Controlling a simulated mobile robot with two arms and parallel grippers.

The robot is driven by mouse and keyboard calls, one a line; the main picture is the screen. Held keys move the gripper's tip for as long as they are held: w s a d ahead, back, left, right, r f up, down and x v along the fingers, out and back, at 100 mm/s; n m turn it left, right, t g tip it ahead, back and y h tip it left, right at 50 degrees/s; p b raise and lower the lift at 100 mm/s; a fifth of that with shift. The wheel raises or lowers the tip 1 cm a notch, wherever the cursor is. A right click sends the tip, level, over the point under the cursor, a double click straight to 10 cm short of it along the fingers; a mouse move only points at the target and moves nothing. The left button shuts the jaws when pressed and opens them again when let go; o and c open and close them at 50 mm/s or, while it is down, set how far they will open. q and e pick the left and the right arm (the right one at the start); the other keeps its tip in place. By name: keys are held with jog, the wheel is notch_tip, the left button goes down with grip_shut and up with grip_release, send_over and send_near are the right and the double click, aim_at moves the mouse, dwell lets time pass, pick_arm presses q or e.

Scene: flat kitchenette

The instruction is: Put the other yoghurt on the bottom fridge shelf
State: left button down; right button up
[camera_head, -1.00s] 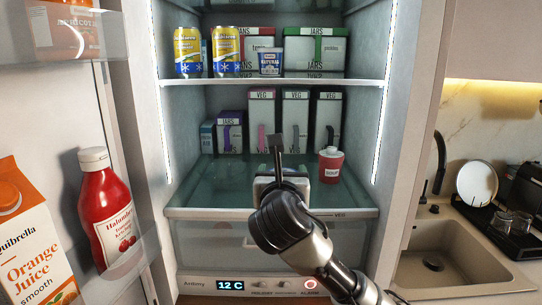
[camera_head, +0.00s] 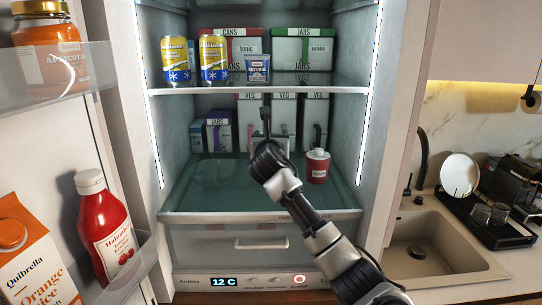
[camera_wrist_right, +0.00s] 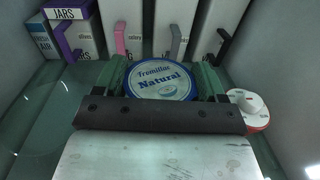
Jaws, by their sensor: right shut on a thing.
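My right gripper (camera_wrist_right: 163,82) is shut on a yoghurt pot, whose blue-and-white "Natural" lid (camera_wrist_right: 160,76) shows between the fingers in the right wrist view. In the head view my right wrist (camera_head: 270,160) reaches in above the bottom fridge shelf (camera_head: 215,195), in front of the boxes, and hides the held pot. I cannot tell whether the pot touches the shelf. Another blue-and-white yoghurt (camera_head: 257,69) stands on the shelf above. My left gripper is not in view.
A red pot with a white lid (camera_head: 317,166) stands close right of my gripper; it also shows in the wrist view (camera_wrist_right: 248,108). Several boxes (camera_head: 219,133) line the back. Two yellow cans (camera_head: 213,60) stand above. The shelf's front left is clear. The open door holds ketchup (camera_head: 103,230).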

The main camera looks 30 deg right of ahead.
notch_tip(320, 180, down, 3)
jog(key=shift+s+a+f+p, duration=0.1)
jog(key=shift+p, duration=0.25)
notch_tip(320, 180, down, 3)
jog(key=shift+p, duration=0.75)
jog(key=shift+f, duration=0.4)
jog(key=shift+f, duration=0.1)
jog(key=o, duration=1)
